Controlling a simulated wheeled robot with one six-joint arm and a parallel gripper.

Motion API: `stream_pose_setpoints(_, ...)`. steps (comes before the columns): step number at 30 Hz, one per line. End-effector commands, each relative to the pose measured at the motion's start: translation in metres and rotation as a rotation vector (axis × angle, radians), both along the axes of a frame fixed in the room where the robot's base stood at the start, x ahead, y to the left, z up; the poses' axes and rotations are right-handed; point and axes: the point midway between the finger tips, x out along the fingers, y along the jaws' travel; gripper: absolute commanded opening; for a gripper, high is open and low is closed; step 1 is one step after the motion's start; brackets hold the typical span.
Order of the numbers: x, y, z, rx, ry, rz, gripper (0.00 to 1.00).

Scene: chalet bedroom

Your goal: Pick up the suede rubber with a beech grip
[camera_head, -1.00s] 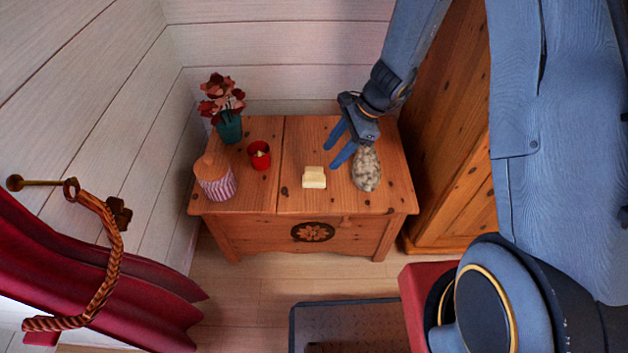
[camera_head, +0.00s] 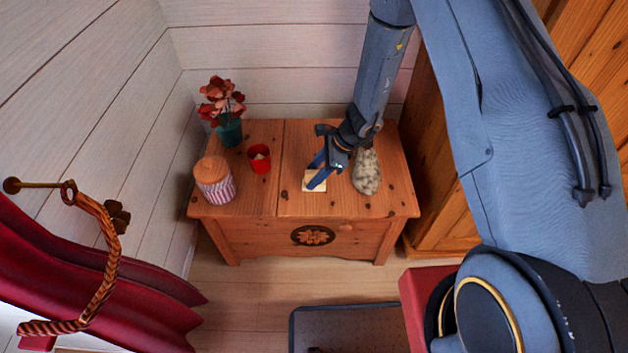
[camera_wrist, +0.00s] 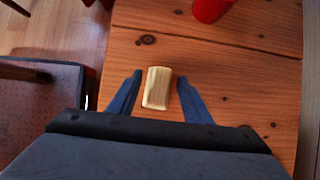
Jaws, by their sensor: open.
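The suede rubber with a beech grip looks like a small pale cream block (camera_head: 309,182) lying on top of the wooden chest (camera_head: 245,203). In the wrist view the block (camera_wrist: 157,88) lies between my two blue fingers, with a gap on each side. My gripper (camera_head: 318,176) is open above the block and partly covers it in the head view. It also shows in the wrist view (camera_wrist: 158,92), with the fingertips on either side of the block. I cannot tell how high the fingertips are above the chest top.
A speckled grey stone-like object (camera_head: 366,172) lies just right of my gripper. A red cup (camera_head: 259,158), a striped jar with a wooden lid (camera_head: 214,181) and a teal vase of red flowers (camera_head: 229,131) stand at the left. A wooden wardrobe (camera_head: 440,190) stands to the right.

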Motion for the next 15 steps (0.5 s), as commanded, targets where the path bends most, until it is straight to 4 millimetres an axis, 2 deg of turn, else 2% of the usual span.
stream_pose_setpoints(7,0.0002,0.0008,-0.0008,0.000,-0.001,0.000,0.43)
stream_pose_setpoints(15,0.0000,0.0008,-0.0007,0.000,0.000,0.001,0.00)
